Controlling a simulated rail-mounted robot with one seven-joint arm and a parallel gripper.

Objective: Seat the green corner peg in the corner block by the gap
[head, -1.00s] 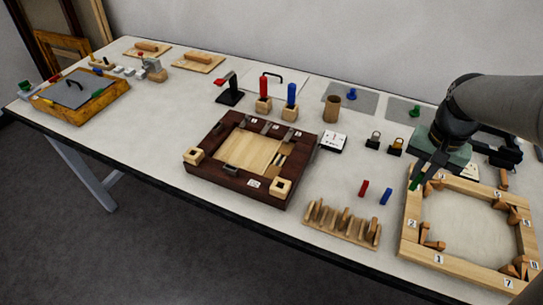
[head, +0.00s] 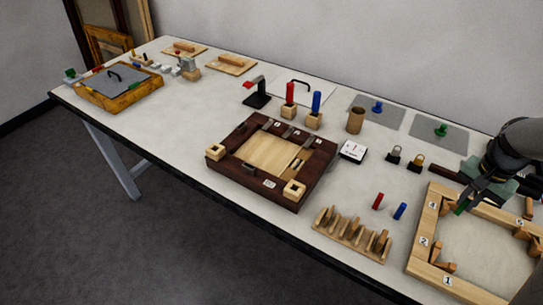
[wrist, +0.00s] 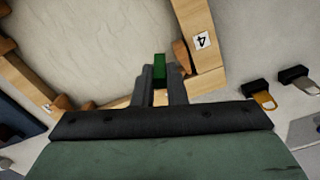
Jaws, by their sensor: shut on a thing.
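My gripper (head: 466,203) is at the right of the head view, by the number 4 corner of the pale wood frame (head: 426,237). It is shut on the green peg (head: 460,209), which also shows between the fingertips in the wrist view (wrist: 159,64). The dark wood frame (head: 226,176) lies mid-table, left of my gripper. Two pale square blocks with holes sit on its near corners: one at left (head: 215,152), one at right (head: 294,190). The peg is well apart from both blocks.
A slotted wooden rack (head: 352,233), a small red peg (head: 378,201) and a small blue peg (head: 400,211) lie between the two frames. Red (head: 289,93) and blue (head: 316,102) pegs stand in blocks behind.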

